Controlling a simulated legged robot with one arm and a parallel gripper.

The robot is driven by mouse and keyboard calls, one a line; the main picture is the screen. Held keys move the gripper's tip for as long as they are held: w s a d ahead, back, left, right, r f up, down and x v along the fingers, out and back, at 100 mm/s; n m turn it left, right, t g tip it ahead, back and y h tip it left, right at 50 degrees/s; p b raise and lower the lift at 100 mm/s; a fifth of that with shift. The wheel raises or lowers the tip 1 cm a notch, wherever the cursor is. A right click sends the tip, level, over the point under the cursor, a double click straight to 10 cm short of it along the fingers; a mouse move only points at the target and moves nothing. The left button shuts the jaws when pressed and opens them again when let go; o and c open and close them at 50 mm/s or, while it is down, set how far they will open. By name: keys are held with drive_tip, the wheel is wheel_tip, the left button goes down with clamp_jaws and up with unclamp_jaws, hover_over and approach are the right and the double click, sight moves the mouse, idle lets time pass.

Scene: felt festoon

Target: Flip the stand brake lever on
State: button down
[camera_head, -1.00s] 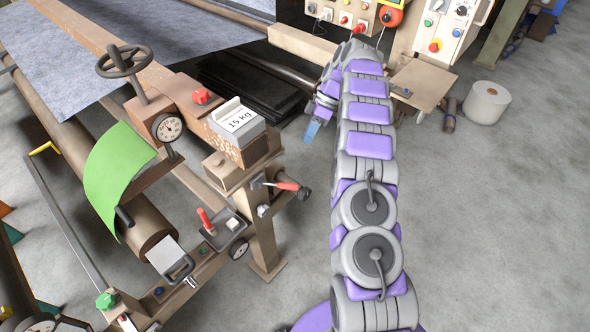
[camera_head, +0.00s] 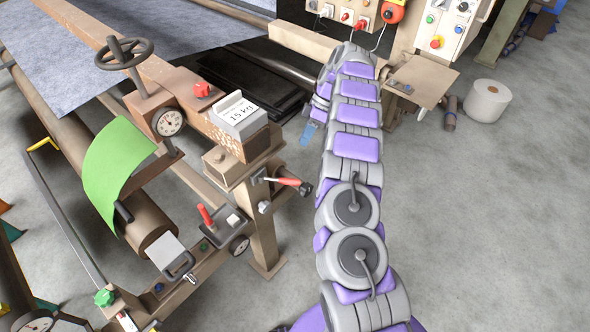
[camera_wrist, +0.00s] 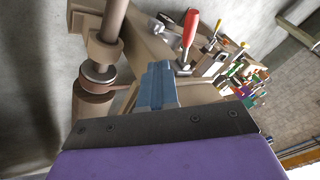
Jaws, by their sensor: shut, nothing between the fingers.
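Two red-handled levers show on the machine stand in the head view. One red lever (camera_head: 288,181) sticks out to the right from the post top, roughly level. The other red lever (camera_head: 206,216) stands tilted on a dark plate lower left. No label tells which is the stand brake lever. My gripper (camera_head: 308,133) hangs right of the stand, beyond the first lever and apart from it. In the wrist view, my blue fingers (camera_wrist: 157,86) are shut and empty. A red lever handle (camera_wrist: 189,28) shows past the fingertips; I cannot tell which lever it is.
A 15 kg weight block (camera_head: 238,115), a handwheel (camera_head: 124,54) and a gauge (camera_head: 169,122) sit on the stand. A control box (camera_head: 445,28) is at the top right. A white roll (camera_head: 488,101) stands on the floor.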

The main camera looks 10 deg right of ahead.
sight(282, 180)
drive_tip(key=s+a+f+b, duration=0.2)
drive_tip(key=s+a+f, duration=0.3)
drive_tip(key=f, duration=0.2)
drive_tip(key=shift+s+b, duration=0.4)
drive_tip(key=shift+a+f, duration=0.1)
idle(0.4)
drive_tip(key=shift+s+a, duration=0.1)
drive_tip(key=shift+a, duration=0.15)
